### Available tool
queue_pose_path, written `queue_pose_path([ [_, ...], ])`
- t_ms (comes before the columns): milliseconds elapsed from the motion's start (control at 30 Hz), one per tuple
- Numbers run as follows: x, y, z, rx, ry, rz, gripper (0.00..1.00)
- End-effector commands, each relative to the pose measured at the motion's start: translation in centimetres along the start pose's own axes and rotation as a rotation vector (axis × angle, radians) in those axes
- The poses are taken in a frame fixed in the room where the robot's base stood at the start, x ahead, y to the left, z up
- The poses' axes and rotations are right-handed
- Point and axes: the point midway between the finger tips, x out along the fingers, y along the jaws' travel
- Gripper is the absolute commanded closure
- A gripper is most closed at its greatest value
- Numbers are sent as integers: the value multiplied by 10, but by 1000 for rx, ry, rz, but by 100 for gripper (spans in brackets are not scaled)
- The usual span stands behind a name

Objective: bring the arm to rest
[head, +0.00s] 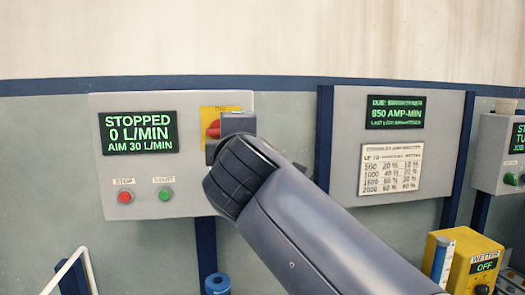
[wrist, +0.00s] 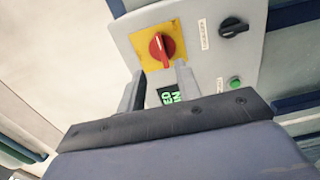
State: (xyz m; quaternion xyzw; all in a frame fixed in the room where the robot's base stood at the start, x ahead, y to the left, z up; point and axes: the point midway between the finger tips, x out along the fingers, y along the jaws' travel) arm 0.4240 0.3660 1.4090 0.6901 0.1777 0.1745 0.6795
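My arm (head: 315,235) reaches up from the lower right to the grey control panel on the left in the head view. My gripper (wrist: 158,80) shows in the wrist view with its two grey fingers apart and nothing between them. Its fingertips are in front of the panel, just below the red rotary switch (wrist: 162,47) on its yellow plate; I cannot tell whether they touch anything. In the head view the red switch (head: 213,130) is partly covered by my wrist, and the fingers cannot be made out.
The left panel (head: 180,195) has a display (head: 138,133) reading STOPPED, 0 L/MIN, a red button (head: 125,198) and a green button (head: 166,194). A black knob (wrist: 233,27) sits beside the switch. Another panel (head: 442,160) and a yellow box (head: 465,262) stand right.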

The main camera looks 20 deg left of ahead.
Motion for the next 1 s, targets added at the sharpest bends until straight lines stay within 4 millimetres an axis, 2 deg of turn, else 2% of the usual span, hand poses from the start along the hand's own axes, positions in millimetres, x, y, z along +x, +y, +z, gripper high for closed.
queue_pose_path([
  [167,16,1,0,-1,-2,-2,67],
  [633,90,2,0,-2,-2,-1,67],
  [800,104,2,0,-1,0,1,67],
  [1000,108,1,0,-10,0,1,67],
])
